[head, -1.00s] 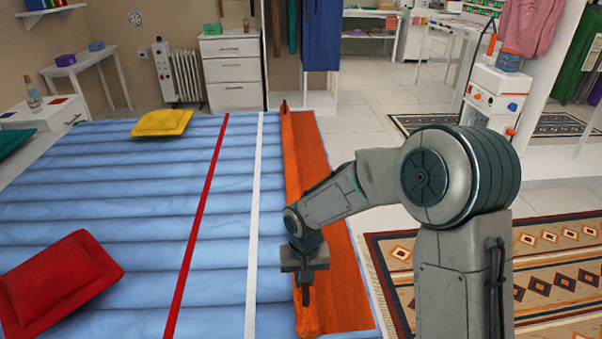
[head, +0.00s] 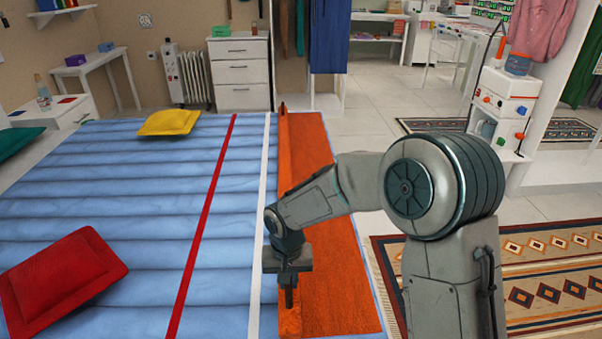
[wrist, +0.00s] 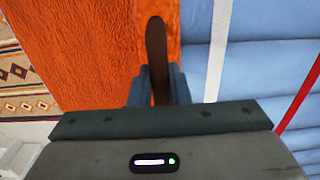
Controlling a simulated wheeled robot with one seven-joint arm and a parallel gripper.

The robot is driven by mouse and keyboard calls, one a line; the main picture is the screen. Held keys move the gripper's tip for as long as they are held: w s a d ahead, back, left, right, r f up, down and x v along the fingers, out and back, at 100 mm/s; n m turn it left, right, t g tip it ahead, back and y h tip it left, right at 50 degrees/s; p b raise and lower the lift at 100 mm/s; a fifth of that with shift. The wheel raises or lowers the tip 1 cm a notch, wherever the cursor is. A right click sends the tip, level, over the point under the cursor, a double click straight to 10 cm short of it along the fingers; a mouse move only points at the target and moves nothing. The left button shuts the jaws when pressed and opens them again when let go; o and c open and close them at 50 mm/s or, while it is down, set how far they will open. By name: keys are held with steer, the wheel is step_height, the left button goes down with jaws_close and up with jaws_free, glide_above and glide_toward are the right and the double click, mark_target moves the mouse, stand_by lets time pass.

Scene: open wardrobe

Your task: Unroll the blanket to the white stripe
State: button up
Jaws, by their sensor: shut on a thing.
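The orange blanket lies along the right side of the blue bed, with a flat unrolled part (head: 325,240) on the right and a narrow roll (head: 284,150) along its left edge. The white stripe (head: 262,180) runs parallel just left of the roll, with a thin strip of blue between them. My gripper (head: 289,290) is at the near end of the roll. In the wrist view, my gripper (wrist: 157,95) is shut on a dark brown handle (wrist: 157,50) at the roll. The white stripe (wrist: 217,50) is right of the orange there, apart from it.
A red stripe (head: 205,220) lies left of the white one. A red cushion (head: 62,280) and a yellow cushion (head: 168,122) lie on the bed (head: 120,180). A patterned rug (head: 540,270) and open floor are to the right.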

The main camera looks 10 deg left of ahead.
steer(key=shift+s+a+b, duration=0.2)
steer(key=shift+s+a, duration=0.15)
steer(key=shift+a, duration=0.95)
steer(key=shift+s+a+b, duration=0.2)
steer(key=shift+s+a, duration=0.2)
steer(key=shift+a, duration=0.85)
steer(key=shift+s+a+b, duration=0.2)
steer(key=shift+s+a, duration=0.15)
steer(key=shift+a, duration=0.95)
steer(key=shift+s+a, duration=0.1)
steer(key=shift+a, duration=0.4)
steer(key=o, duration=1)
steer(key=shift+d, duration=0.1)
steer(key=shift+o, duration=0.2)
steer(key=shift+r, duration=0.1)
step_height(320, 180, up, 8)
steer(key=p, duration=0.5)
